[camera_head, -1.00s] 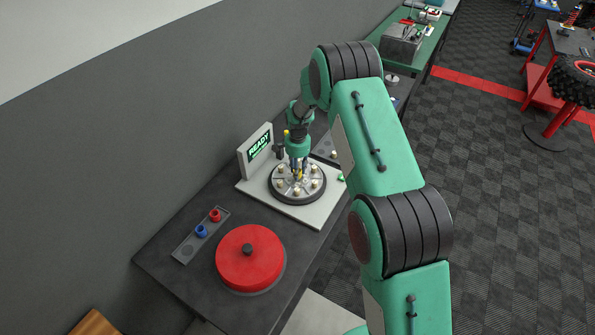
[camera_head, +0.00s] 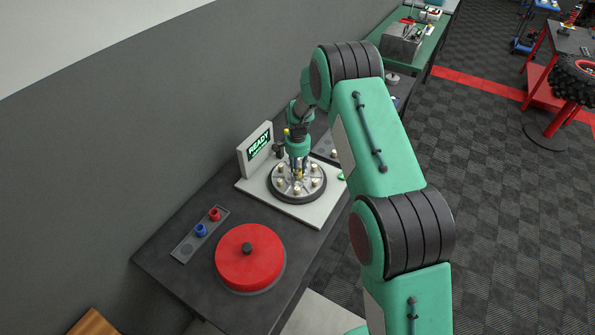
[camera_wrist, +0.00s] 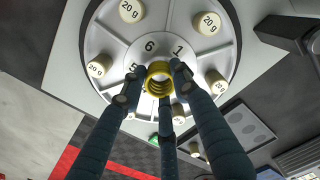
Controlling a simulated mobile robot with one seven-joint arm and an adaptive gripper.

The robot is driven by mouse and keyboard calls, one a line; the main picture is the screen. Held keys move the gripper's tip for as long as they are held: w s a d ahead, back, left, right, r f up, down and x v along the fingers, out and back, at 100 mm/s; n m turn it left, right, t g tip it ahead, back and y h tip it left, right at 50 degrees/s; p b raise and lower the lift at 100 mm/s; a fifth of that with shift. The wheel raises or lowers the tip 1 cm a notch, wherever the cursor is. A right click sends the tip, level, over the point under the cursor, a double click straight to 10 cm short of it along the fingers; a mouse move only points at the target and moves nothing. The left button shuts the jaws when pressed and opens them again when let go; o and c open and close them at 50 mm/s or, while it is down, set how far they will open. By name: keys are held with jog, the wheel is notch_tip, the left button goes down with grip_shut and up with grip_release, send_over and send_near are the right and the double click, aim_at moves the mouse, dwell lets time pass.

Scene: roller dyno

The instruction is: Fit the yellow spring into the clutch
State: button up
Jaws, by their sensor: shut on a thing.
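The yellow spring (camera_wrist: 158,79) is held between the fingertips of my gripper (camera_wrist: 155,88) in the wrist view. My gripper is shut on it, just over the middle of the clutch (camera_wrist: 112,50), a round pale plate with numbered sectors and several cream 20 g weights. In the head view the clutch (camera_head: 276,199) sits on a white base, and my gripper (camera_head: 299,172) points down over it. The fingers hide part of the plate. I cannot tell whether the spring touches the clutch.
A screen reading READY (camera_head: 259,146) stands behind the clutch. A strip holder (camera_head: 184,250) carries a red spring (camera_head: 214,214) and a blue spring (camera_head: 201,230). A red round lid (camera_head: 249,259) with a black knob lies at the bench's front. A green button (camera_head: 341,177) is at the base's right.

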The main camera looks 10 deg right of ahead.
jog(key=shift+f+b, duration=0.35)
jog(key=shift+f, duration=0.15)
dwell(0.5)
jog(key=o, duration=1.6)
jog(key=shift+r, duration=0.2)
jog(key=shift+r+p, duration=1)
jog(key=shift+r, duration=2.3)
jog(key=shift+r, duration=0.1)
